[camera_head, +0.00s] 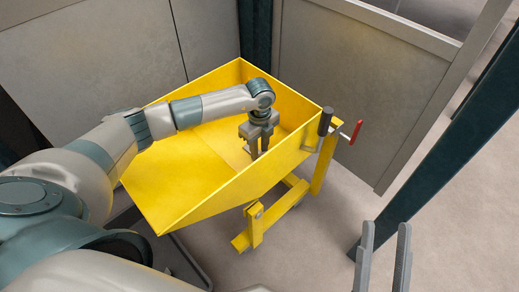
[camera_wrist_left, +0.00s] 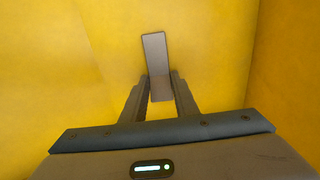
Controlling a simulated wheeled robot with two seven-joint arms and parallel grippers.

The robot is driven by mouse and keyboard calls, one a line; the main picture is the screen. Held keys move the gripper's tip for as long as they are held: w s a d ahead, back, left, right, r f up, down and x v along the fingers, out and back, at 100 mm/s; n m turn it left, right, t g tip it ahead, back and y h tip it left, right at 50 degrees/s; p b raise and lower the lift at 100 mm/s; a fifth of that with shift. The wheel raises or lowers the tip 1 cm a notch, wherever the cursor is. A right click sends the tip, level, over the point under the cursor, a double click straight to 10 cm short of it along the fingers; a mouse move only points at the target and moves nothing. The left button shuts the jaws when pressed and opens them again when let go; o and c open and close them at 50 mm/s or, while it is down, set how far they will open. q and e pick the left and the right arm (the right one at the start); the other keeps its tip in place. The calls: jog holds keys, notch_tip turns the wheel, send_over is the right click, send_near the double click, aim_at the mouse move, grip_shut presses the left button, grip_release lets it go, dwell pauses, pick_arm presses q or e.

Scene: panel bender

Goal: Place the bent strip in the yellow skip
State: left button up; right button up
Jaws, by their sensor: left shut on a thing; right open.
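The yellow skip (camera_head: 185,208) stands in the middle of the head view. My left arm reaches over its side, and my left gripper (camera_head: 256,152) points down inside the skip near its deep end. In the left wrist view, the left gripper (camera_wrist_left: 160,88) is shut on the grey bent strip (camera_wrist_left: 155,52), with yellow skip walls around it. I cannot tell whether the strip touches the skip floor. In the head view the strip is mostly hidden by the gripper. My right gripper (camera_head: 383,240) is open and empty at the bottom right, outside the skip.
The skip sits on a yellow wheeled frame (camera_head: 270,215) with a red-handled lever (camera_head: 355,132) at its right. Grey panels (camera_head: 350,80) stand behind it. A dark teal post (camera_head: 440,150) slants at the right. Bare floor (camera_head: 310,250) lies between skip and right gripper.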

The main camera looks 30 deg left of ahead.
aim_at(260, 154)
pick_arm(q)
jog(key=o, duration=1.1)
pick_arm(e)
jog(key=shift+r, duration=0.1)
pick_arm(q)
jog(key=shift+r, duration=0.6)
jog(key=shift+r+p, duration=1.3)
jog(key=shift+r, duration=4.2)
pick_arm(e)
jog(key=w+f+g+h, duration=0.1)
jog(key=w+f+g, duration=0.2)
jog(key=f+g, duration=0.2)
jog(key=shift+w+f, duration=0.3)
jog(key=shift+f, duration=1.2)
jog(key=shift+a+f+h, duration=0.1)
jog(key=shift+h, duration=0.2)
